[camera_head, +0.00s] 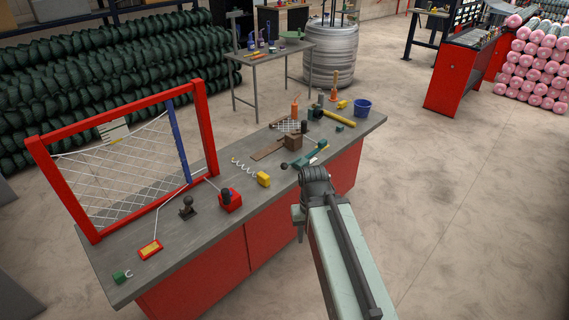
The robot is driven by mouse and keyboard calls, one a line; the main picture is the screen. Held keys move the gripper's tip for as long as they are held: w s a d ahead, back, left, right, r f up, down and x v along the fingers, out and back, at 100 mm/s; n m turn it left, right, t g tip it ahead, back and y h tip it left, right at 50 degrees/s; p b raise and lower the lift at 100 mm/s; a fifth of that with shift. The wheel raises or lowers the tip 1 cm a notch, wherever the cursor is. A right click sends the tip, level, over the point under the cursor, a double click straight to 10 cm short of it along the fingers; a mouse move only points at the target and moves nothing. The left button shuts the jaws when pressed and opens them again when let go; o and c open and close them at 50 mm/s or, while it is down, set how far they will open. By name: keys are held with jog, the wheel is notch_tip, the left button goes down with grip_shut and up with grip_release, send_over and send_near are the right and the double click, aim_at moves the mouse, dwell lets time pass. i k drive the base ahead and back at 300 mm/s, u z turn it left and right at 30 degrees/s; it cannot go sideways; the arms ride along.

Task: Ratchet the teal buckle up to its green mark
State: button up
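A teal buckle-like fitting (309,156) lies on the grey workbench, right of its middle. A dark ball-ended lever (285,166) shows at its left end. A small pale patch lies beside it; I cannot make out a green mark at this size. My gripper (299,222) hangs at the bench's front edge, in front of the teal fitting and apart from it. The gripper is small and dark in this view, so its fingers are not clear. I see nothing held in it. My arm covers part of the bench front.
The workbench (125,290) also bears a red frame with mesh (205,130), a red block (230,201), a yellow block with a coil (263,179), a brown wooden block (293,142), a yellow-handled tool (338,118) and a blue bucket (362,107). Floor to the right is clear.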

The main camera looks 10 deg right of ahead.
aim_at(283, 166)
jog(key=i, duration=0.95)
jog(key=u, duration=0.05)
